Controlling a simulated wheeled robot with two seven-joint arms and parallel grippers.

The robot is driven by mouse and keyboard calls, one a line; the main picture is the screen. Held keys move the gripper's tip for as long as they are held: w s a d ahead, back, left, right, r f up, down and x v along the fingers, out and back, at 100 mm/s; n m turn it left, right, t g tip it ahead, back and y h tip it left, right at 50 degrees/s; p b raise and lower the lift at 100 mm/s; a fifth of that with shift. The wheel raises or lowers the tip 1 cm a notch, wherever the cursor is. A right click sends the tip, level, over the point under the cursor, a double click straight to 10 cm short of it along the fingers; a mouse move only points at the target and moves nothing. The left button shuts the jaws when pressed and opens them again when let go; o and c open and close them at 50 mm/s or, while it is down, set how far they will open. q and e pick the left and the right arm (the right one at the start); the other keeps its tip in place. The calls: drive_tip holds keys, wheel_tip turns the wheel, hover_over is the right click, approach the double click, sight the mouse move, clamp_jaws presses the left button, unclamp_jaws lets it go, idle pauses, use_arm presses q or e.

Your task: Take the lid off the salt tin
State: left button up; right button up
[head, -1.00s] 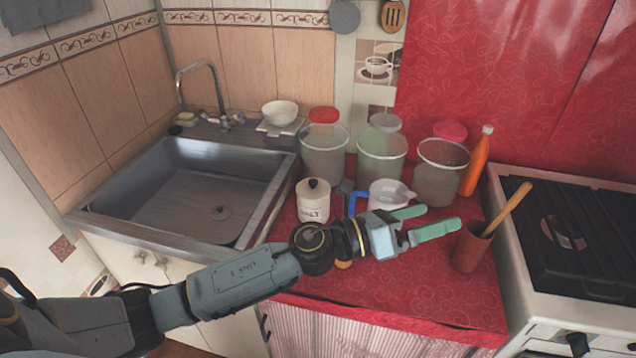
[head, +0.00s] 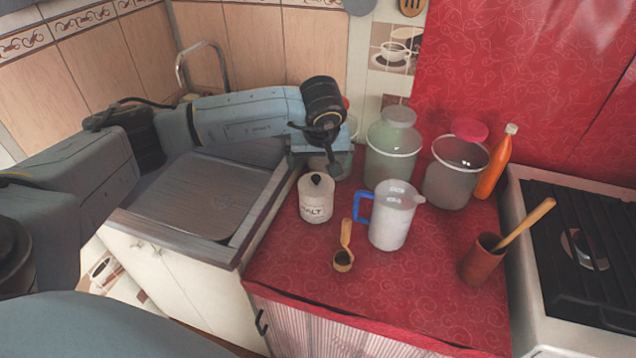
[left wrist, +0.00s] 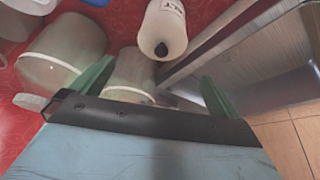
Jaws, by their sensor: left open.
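The salt tin (head: 316,206) is a white tin lettered SALT, standing upright on the red counter beside the sink. Its lid (head: 312,187) is on, with a dark knob on top. The tin also shows at the top of the left wrist view (left wrist: 165,22), knob toward the camera. My left gripper (head: 320,165) is just behind and above the tin in the head view, pointing down. Its green fingers are spread and nothing is seen between them that they hold; they show in the left wrist view (left wrist: 155,88). My right gripper is out of view.
Clear buckets (head: 392,155) stand behind, near my left gripper. A measuring jug (head: 392,222) and a wooden scoop (head: 344,258) are right of the tin. An orange bottle (head: 494,165), a brown pot (head: 480,260) and the stove (head: 580,240) lie further right. The sink (head: 190,200) is left.

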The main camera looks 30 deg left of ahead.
use_arm(q)
hover_over(316, 178)
drive_tip(key=s+d, duration=0.2)
wheel_tip(316, 178, down, 4)
drive_tip(key=shift+w+a+f, duration=0.1)
drive_tip(key=shift+w, duration=0.05)
drive_tip(key=shift+x, duration=2.9)
drive_tip(key=shift+a, duration=0.15)
drive_tip(key=shift+c, duration=0.4)
drive_tip(key=c, duration=0.7)
